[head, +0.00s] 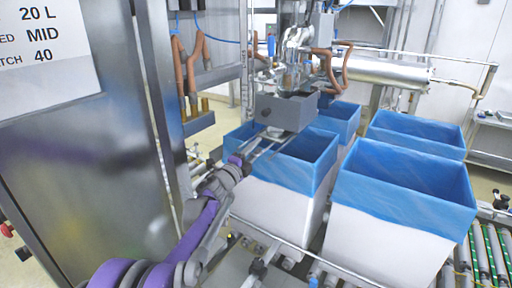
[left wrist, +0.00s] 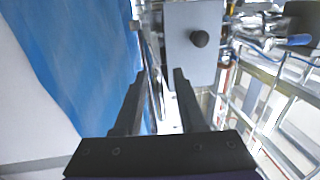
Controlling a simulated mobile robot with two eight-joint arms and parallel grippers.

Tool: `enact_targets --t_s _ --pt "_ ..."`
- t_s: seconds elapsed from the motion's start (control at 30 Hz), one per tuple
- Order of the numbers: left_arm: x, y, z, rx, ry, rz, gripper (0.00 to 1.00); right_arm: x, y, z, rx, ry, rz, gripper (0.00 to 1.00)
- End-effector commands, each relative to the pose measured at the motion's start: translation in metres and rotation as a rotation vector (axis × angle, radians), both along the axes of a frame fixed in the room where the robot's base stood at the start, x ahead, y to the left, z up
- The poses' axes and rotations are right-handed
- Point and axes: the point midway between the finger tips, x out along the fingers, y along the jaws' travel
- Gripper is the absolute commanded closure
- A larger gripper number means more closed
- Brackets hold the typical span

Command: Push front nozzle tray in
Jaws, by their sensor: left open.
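The front nozzle tray (head: 286,110) is a grey metal box with a dark round knob (head: 265,112) on its face, hanging under the nozzle above the lined boxes. In the left wrist view the tray (left wrist: 178,52) is ahead at the top, its knob (left wrist: 199,38) facing me. My left gripper (head: 256,150) is open and empty, below and in front of the tray in the head view. In the left wrist view its two dark fingers (left wrist: 158,78) are apart, with a thin metal rail showing between them. I see no contact with the tray. My right gripper is not in view.
A white box with a blue liner (head: 312,176) stands right beside my left gripper; the liner (left wrist: 85,55) fills the left of the wrist view. Other lined boxes (head: 402,190) stand to the right. A steel cabinet (head: 85,150) is at left. Orange hoses (head: 327,62) hang above.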

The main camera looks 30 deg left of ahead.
Motion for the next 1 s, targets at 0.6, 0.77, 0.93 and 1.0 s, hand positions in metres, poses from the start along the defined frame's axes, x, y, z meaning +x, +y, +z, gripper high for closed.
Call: enact_targets --t_s 0.6,0.77,0.93,1.0 --pt "0.0026 -0.0004 -0.0003 -0.001 0.001 0.0 1.0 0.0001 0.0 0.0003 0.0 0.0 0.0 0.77" --pt "0.0026 -0.0004 -0.0003 -0.001 0.001 0.0 1.0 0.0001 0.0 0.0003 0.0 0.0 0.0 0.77" --pt "0.0025 -0.0004 -0.0002 -0.001 0.0 0.0 1.0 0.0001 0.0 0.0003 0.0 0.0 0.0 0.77" --pt "0.0025 -0.0004 -0.0002 -0.001 0.0 0.0 1.0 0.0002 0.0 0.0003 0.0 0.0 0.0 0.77"
